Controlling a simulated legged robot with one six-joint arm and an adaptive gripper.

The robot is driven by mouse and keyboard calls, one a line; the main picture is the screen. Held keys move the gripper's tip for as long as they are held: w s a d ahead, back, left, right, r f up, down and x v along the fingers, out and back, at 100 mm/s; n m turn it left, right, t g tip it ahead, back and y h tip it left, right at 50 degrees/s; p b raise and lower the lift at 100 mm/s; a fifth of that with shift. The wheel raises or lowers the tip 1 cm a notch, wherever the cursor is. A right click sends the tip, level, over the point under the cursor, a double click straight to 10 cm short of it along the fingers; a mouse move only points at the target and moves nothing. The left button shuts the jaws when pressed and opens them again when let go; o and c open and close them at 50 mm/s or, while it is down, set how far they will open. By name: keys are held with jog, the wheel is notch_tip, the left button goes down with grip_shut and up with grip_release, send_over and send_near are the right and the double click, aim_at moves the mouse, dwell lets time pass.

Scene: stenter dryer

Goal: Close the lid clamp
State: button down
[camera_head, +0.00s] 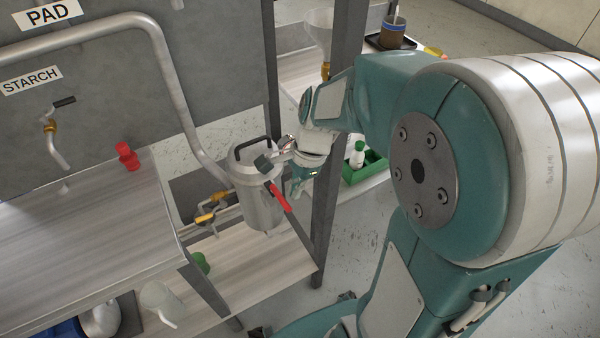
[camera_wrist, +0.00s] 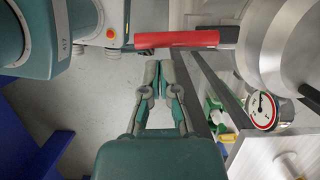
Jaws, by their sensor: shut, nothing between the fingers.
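A grey metal pot (camera_head: 262,208) with a dark loop handle on its lid stands below the pipe in the head view. The lid clamp has a red handle (camera_head: 280,197) that slants down and outward at the pot's near right side. In the wrist view the red handle (camera_wrist: 178,39) lies across the picture, just beyond my fingertips. My gripper (camera_wrist: 157,80) is shut with nothing in it, and a small gap seems to separate it from the handle. In the head view my wrist is right of the lid, and the fingertips cannot be made out clearly.
A grey post (camera_head: 326,200) stands right of the pot. A wooden worktop (camera_head: 90,225) lies left, with a red fitting (camera_head: 127,155) on it. A round gauge (camera_wrist: 263,109) shows in the wrist view.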

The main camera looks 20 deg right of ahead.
jog(key=shift+a+f, duration=0.1)
jog(key=shift+f, duration=0.35)
jog(key=shift+s+a, duration=0.1)
jog(key=shift+s+a+f, duration=0.1)
jog(key=shift+a, duration=0.2)
